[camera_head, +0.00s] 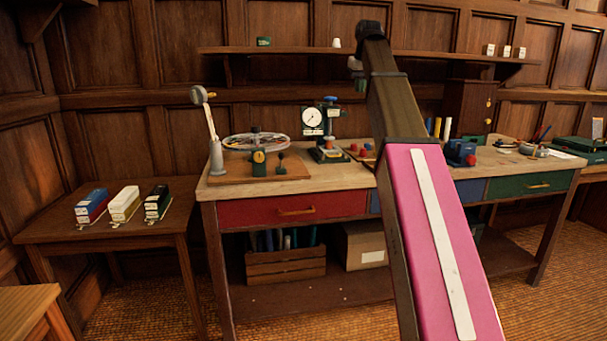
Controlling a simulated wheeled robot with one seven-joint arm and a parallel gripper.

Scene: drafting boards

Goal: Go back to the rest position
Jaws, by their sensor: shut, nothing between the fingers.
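My arm rises from the bottom right of the head view, with a pink panel and a pale strip on its near part, to a dark joint at the top centre. Small dark parts of my arm show just left of and below that joint. My gripper's fingers cannot be made out; they seem hidden behind the arm. No object is seen held. The workbench (345,177) stands behind the arm, which hides part of its middle.
The bench carries a round dial gauge (312,121), a wheel-like disc (254,141) and a blue vise (460,152). A side table (60,228) at left holds three small boxes. A wall shelf (290,50) runs behind the arm. Floor shows at lower right.

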